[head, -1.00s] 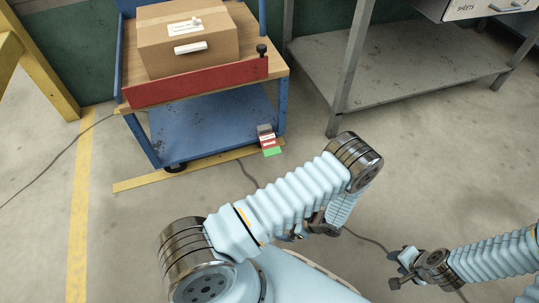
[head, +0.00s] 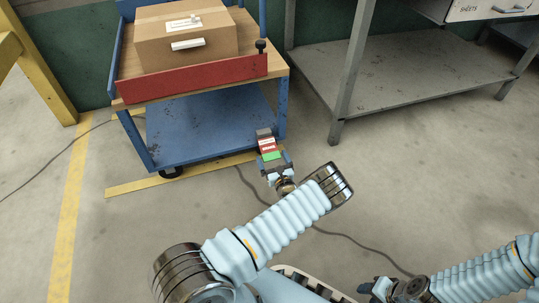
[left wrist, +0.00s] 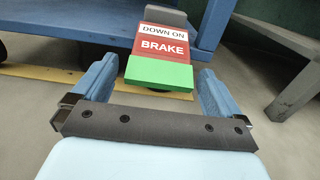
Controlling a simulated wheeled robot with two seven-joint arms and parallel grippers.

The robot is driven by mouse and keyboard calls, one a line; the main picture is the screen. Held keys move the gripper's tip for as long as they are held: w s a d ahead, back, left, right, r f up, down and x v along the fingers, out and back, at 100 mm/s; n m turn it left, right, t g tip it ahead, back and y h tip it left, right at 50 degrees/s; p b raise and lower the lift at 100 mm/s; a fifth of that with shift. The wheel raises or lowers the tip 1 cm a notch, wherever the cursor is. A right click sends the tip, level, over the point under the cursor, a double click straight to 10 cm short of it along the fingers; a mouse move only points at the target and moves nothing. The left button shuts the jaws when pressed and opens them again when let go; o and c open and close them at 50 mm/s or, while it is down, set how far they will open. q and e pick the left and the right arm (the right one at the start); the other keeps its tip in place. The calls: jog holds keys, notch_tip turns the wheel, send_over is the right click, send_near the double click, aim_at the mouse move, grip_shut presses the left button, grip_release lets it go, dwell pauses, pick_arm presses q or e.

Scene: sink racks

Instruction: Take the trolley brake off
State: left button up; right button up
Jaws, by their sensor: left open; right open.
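The trolley (head: 205,122) is blue, with a wooden top deck and a red front board. Its brake pedal (head: 266,142) sticks out low at the front right corner, with a grey, red-and-white and green surface. In the left wrist view the pedal (left wrist: 162,48) reads "DOWN ON BRAKE", with its green end nearest me. My left gripper (head: 276,162) is open at the pedal's green end. In the left wrist view its fingers (left wrist: 156,72) stand left and right of the green end; I cannot tell whether they touch it. My right gripper (head: 376,287) is open, low over the floor, away from the trolley.
A cardboard box (head: 187,42) stands on the trolley's top deck. A grey metal table (head: 400,75) stands to the right. A yellow post (head: 38,65) is at the left. A dark cable (head: 345,236) runs over the floor. Floor in front of the trolley is mostly clear.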

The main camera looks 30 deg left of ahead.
aim_at(270, 154)
pick_arm(q)
jog(key=shift+b+x, duration=0.3)
jog(key=shift+x, duration=1.7)
